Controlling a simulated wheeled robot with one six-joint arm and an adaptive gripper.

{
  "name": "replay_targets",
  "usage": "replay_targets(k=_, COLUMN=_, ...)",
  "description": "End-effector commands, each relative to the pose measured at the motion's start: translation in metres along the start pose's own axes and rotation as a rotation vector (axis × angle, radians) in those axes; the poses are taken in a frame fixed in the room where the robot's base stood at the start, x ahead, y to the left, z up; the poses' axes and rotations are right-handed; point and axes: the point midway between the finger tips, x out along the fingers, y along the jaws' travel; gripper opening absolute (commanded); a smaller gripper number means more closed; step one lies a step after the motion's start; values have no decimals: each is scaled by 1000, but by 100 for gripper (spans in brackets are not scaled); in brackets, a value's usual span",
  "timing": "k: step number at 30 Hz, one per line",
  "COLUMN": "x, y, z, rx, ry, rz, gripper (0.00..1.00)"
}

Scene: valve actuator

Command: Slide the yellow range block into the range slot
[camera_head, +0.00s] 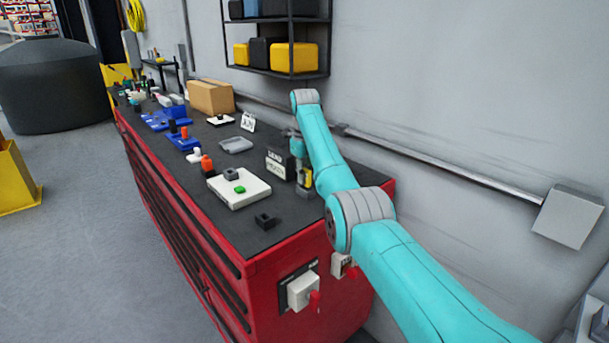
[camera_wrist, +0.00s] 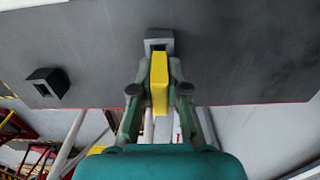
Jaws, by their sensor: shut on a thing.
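The yellow range block (camera_wrist: 160,82) is upright between the two fingers of my gripper (camera_wrist: 158,92), which is shut on it. In the wrist view its far end overlaps a dark grey square holder with an opening (camera_wrist: 158,36). I cannot tell whether the block touches that holder or has entered it. A second dark holder with an opening (camera_wrist: 47,84) lies to the left in the wrist view. In the head view my gripper (camera_head: 304,172) hangs low near the wall side of the bench, and a bit of the yellow block (camera_head: 309,178) shows there. My arm partly hides this area.
A dark box with a white label (camera_head: 276,163) stands just left of my gripper. A white panel with a green button (camera_head: 239,188) and a small black holder (camera_head: 265,221) are on the red bench (camera_head: 275,262). The wall is close behind my arm.

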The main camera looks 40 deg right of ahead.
Motion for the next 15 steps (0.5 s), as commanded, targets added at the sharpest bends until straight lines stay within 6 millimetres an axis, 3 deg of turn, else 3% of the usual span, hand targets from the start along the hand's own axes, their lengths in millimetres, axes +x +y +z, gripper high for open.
replay_targets(k=15, x=12, y=0, z=0, rx=0, ry=0, rz=0, gripper=0)
